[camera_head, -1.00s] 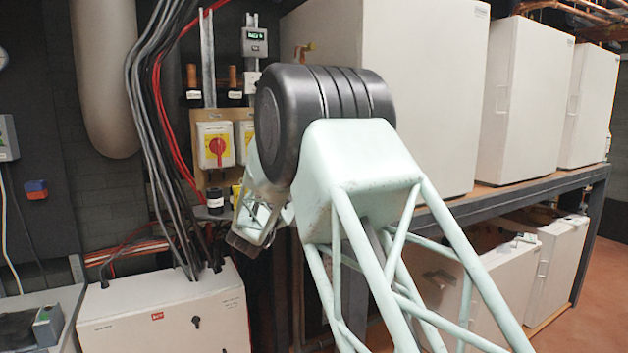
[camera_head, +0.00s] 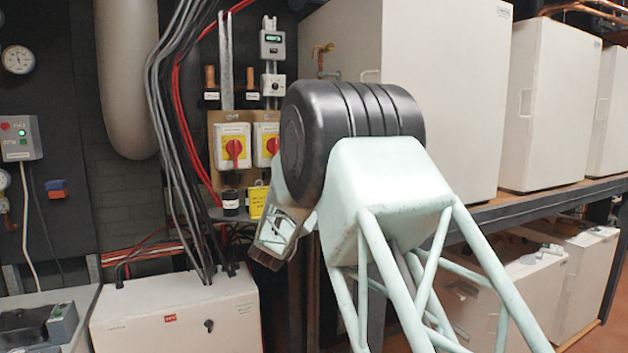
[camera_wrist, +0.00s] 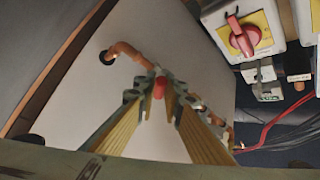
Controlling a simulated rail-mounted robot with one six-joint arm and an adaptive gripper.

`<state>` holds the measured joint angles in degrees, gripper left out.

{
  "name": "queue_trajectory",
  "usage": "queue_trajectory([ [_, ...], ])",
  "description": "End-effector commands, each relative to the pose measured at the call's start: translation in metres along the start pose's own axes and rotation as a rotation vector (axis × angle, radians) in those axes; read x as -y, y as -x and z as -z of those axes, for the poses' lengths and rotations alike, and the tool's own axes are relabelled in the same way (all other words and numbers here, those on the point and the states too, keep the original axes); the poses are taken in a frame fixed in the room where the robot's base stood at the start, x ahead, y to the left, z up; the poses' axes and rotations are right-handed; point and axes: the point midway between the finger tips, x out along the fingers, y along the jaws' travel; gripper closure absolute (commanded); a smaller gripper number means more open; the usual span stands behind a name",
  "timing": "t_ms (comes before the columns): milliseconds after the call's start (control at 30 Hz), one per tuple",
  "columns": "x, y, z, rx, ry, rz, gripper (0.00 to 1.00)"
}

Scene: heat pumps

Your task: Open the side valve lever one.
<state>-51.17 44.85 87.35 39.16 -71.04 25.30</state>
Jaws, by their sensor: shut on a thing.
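A red lever end (camera_wrist: 159,88) shows in the wrist view between the fingertips of my gripper (camera_wrist: 160,93). The yellow fingers with grey-green tips are closed on it. Just beyond it is a copper pipe elbow (camera_wrist: 128,50), which comes out of the white side panel (camera_wrist: 90,95) of a heat pump unit. The rest of the lever and the valve body are mostly hidden by the fingers. In the head view my arm's dark round joint and pale green links hide the fingertips and the held lever. A brass fitting (camera_head: 322,58) shows higher up on the same unit's side.
Red rotary switches (camera_head: 233,148) on yellow plates are close to the left, also in the wrist view (camera_wrist: 243,36). Black and red cables hang beside them. A white box (camera_head: 175,318) stands below. Large white units (camera_head: 425,90) rest on a dark frame.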

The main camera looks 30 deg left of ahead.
Motion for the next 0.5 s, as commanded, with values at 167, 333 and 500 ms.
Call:
queue_trajectory([
  [167,-0.0011,0.0003,-0.0005,0.001,0.0,-0.001,0.79],
  [333,-0.0006,0.0001,-0.0002,0.0,0.0,-0.001,0.77],
  [500,-0.0003,0.0004,-0.0001,0.0,0.0,0.0,0.77],
])
